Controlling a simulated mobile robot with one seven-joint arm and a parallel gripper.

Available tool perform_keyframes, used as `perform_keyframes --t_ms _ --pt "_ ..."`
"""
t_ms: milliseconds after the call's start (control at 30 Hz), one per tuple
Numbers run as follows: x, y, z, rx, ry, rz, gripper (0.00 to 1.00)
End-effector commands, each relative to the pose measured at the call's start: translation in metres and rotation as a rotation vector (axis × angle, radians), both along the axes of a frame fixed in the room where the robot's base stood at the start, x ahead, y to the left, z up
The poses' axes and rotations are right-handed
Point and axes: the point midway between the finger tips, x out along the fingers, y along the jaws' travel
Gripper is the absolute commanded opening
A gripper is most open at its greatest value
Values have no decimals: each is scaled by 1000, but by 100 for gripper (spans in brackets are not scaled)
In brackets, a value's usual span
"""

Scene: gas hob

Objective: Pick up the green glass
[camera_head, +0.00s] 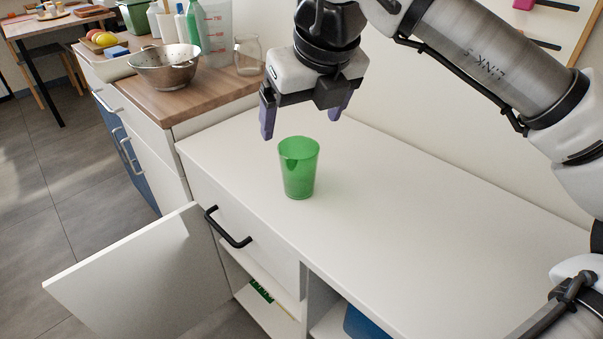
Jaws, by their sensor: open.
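The green glass (299,170) stands upright on the white countertop, near its front edge. It is translucent and tapers towards its base. My gripper (302,118) hangs above the glass, with its two purple fingertips spread apart and pointing down. Nothing is between the fingers. The left fingertip shows to the upper left of the rim and the right one to the upper right. The whole glass is visible, and the fingers appear apart from it.
The white countertop (400,230) is otherwise clear. A cabinet door (150,275) stands open in front, below a drawer with a black handle (228,228). A higher wooden counter at the back left holds a metal colander (165,66) and a clear jar (248,55).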

Motion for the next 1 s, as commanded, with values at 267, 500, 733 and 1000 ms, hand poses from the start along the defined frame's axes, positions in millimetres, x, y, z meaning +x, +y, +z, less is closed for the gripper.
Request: perform_keyframes --t_ms 267,500,733,1000 --pt "16 8 -43 1 2 1 88" --pt "22 9 -61 3 3 2 88" --pt "34 11 -92 2 1 2 88" --pt "36 12 -97 2 0 1 88"
